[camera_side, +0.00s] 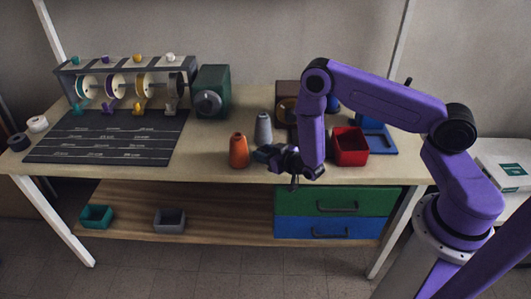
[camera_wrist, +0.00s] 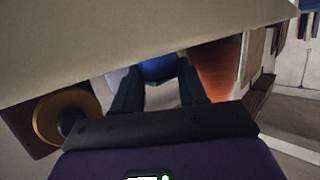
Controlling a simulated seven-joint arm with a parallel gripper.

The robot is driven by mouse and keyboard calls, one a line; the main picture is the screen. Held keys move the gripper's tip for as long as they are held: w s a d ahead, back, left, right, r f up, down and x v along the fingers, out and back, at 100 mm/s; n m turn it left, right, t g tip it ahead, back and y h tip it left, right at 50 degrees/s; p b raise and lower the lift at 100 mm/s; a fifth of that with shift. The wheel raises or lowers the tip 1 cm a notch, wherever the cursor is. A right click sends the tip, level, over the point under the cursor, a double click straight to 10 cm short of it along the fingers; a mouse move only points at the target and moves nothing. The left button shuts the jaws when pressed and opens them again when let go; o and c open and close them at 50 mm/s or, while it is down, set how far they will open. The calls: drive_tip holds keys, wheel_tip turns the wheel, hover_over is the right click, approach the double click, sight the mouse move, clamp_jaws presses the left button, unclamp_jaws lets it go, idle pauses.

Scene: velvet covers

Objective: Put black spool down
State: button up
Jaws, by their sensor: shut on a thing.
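My gripper (camera_side: 268,155) is over the front of the bench, just right of the orange cone and in front of the grey cone. In the wrist view its two dark fingers (camera_wrist: 160,85) are shut on a rounded blue thing (camera_wrist: 159,68). Its full shape is hidden, and I cannot tell what it is. In the side view it cannot be made out from the dark gripper. A black ring-shaped spool (camera_side: 18,142) lies at the bench's far left, beside a white one (camera_side: 37,124).
The orange cone (camera_side: 238,151) and grey cone (camera_side: 263,128) stand close by. A red bin (camera_side: 350,147) is to the right. A brown box with a gold disc (camera_wrist: 60,115) is behind. A dark mat (camera_side: 105,138) and spool rack (camera_side: 125,80) are left. Drawers (camera_side: 325,202) hang below.

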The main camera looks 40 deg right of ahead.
drive_tip(key=shift+f, duration=0.1)
drive_tip(key=o, duration=1)
